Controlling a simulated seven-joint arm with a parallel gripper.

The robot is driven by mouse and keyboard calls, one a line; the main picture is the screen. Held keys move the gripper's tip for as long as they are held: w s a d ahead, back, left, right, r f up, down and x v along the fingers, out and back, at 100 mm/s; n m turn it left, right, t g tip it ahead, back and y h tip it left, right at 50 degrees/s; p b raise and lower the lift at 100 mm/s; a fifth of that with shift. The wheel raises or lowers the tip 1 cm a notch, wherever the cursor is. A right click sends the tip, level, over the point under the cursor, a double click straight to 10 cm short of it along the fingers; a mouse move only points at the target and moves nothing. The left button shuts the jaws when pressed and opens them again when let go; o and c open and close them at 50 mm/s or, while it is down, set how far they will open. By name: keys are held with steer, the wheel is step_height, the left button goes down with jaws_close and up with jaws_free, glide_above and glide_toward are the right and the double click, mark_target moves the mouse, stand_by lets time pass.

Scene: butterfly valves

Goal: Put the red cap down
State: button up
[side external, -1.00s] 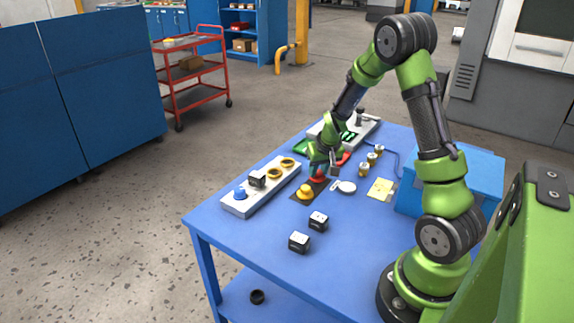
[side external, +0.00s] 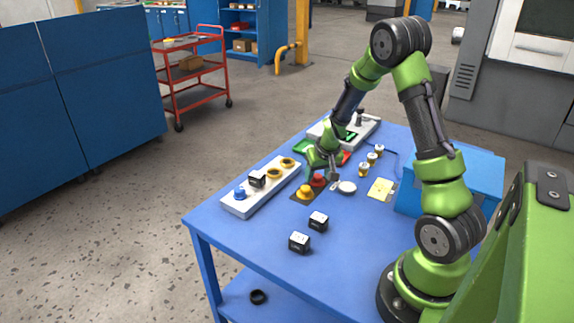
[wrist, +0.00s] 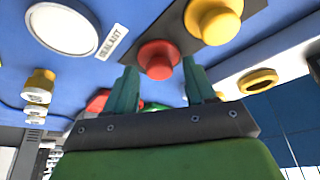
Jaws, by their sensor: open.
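The red cap (side external: 317,181) rests on a dark mat (side external: 298,197) on the blue table, right beside a yellow cap (side external: 305,192). The wrist view shows the red cap (wrist: 158,59) and the yellow cap (wrist: 216,20) side by side on the mat (wrist: 185,38). My gripper (wrist: 160,76) is open, with its two teal fingers spread apart near the red cap, which lies ahead of the gap between them. In the side view my gripper (side external: 315,170) is just above the red cap; its fingertips are small and hard to make out there.
A white valve block (side external: 262,188) stands left of the mat. A white round lid (side external: 347,187) lies close on the right, with brass fittings (side external: 370,160) behind it. Two black cubes (side external: 308,231) lie nearer the front.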

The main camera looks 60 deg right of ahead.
steer(key=v, duration=1.2)
steer(key=s+a+r+n+t+y, duration=0.1)
steer(key=s+a+r, duration=0.2)
steer(key=a, duration=0.5)
steer(key=s+a+r+n+t+y, duration=0.1)
steer(key=s+a+r+y, duration=0.1)
steer(key=a+r, duration=0.3)
steer(key=s+a+r+n+t+y, duration=0.1)
steer(key=s+a+r, duration=0.3)
steer(key=a, duration=0.7)
steer(key=shift+s+a+t+y, duration=0.3)
steer(key=shift+s+t+y, duration=0.1)
steer(key=shift+s, duration=0.15)
steer(key=shift+o, duration=0.3)
